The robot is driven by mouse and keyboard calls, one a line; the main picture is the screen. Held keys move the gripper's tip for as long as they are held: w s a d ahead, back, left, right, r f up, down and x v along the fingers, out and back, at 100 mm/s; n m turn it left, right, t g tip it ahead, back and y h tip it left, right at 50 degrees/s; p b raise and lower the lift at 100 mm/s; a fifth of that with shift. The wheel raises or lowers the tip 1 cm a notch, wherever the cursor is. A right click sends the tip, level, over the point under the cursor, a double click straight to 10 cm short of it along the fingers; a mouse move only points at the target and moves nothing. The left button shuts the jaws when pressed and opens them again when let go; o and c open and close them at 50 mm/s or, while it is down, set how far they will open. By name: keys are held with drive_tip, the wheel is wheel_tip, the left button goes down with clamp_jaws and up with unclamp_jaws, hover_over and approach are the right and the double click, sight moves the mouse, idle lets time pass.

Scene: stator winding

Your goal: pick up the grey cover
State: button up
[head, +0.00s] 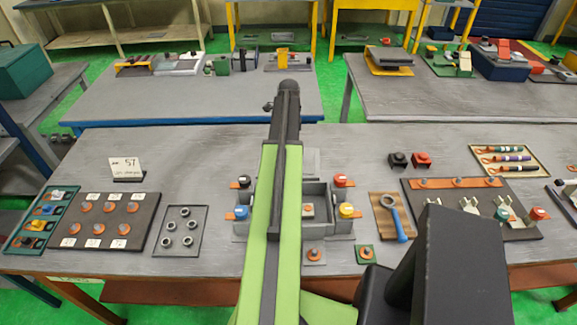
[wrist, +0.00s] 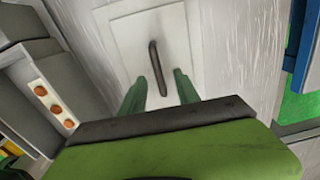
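The grey cover (wrist: 130,42) is a pale flat square plate with a dark bar handle (wrist: 154,58) standing up in its middle. In the wrist view it lies on the table just beyond my gripper (wrist: 159,77). The two green fingers are apart, one on each side of the handle's near end, and nothing is held between them. I cannot tell how far above the plate they are. In the head view a part of a grey plate, likely the cover (head: 311,160), shows behind the open grey box; my arm hides the rest and my fingers.
The grey box (head: 341,228) with coloured terminals stands in front of the plate, partly behind my arm. A board with copper pieces (head: 104,221) and a tray of rings (head: 180,231) lie left. A blue-handled magnifier (head: 392,214) lies right. The table's back left is mostly clear.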

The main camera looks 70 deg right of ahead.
wheel_tip(320, 180, down, 5)
drive_tip(key=b, duration=0.4)
drive_tip(key=shift+s+a+f, duration=0.1)
drive_tip(key=shift+r, duration=0.2)
clamp_jaws()
idle(0.8)
